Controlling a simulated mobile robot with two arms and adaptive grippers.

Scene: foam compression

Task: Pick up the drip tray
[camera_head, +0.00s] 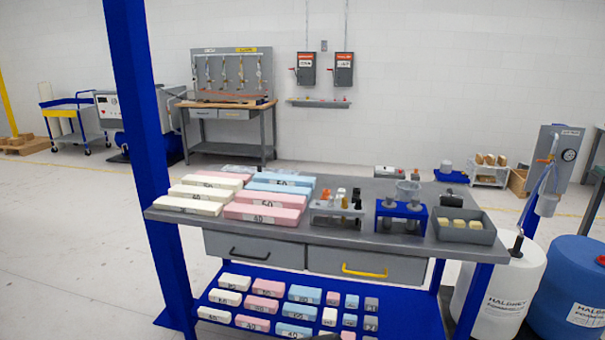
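A grey, shallow, open tray (466,236) sits at the right end of the grey workbench top (345,237).
Pink, white and blue foam blocks (262,215) cover the bench's left half. A grey rack (337,215) with small bottles stands mid-bench. More blocks lie on the blue lower shelf (400,316). White (500,285) and blue drums (570,290) stand at right. The left floor is clear.

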